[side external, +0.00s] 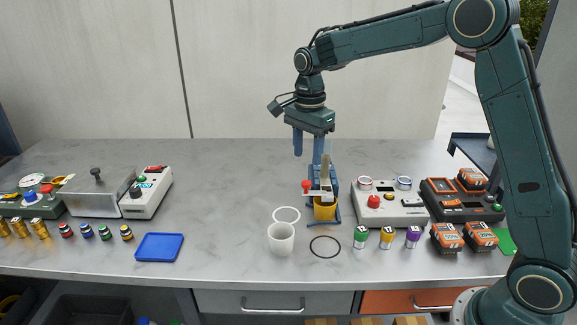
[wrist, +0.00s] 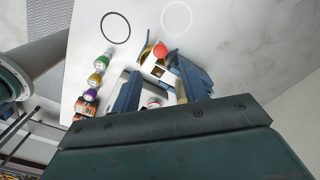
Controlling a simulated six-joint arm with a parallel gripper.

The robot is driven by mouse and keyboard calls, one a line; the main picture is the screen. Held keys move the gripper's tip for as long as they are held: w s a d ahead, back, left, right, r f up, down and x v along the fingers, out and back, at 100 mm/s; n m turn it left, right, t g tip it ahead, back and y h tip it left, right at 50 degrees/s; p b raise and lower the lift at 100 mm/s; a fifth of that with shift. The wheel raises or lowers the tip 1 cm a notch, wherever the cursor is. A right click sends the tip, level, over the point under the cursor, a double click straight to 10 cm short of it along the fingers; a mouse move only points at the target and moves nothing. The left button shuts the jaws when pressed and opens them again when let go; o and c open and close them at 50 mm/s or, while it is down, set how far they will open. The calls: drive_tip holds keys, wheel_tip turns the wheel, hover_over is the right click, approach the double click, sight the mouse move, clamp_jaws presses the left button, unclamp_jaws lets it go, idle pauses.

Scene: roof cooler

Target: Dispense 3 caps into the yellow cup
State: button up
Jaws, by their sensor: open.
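The yellow cup (side external: 325,210) stands under a blue dispenser (side external: 331,185) with a red knob (side external: 306,187) on its left. The knob also shows in the wrist view (wrist: 160,51). My gripper (side external: 308,150) is open and points down, above the dispenser's upper part. Its two blue fingers are apart with nothing seen held between them. In the side view the right finger overlaps the top of the dispenser, and I cannot tell whether they touch. The cup's inside is hidden, so caps in it cannot be seen.
A white cup (side external: 281,240) stands left of the dispenser, near a white ring (side external: 286,214) and a black ring (side external: 325,247). Several small cans (side external: 387,238) and a white device (side external: 390,208) stand to the right.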

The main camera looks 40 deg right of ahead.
sight(306, 182)
wheel_tip(306, 182, down, 8)
drive_tip(key=shift+r, duration=0.15)
idle(0.3)
clamp_jaws()
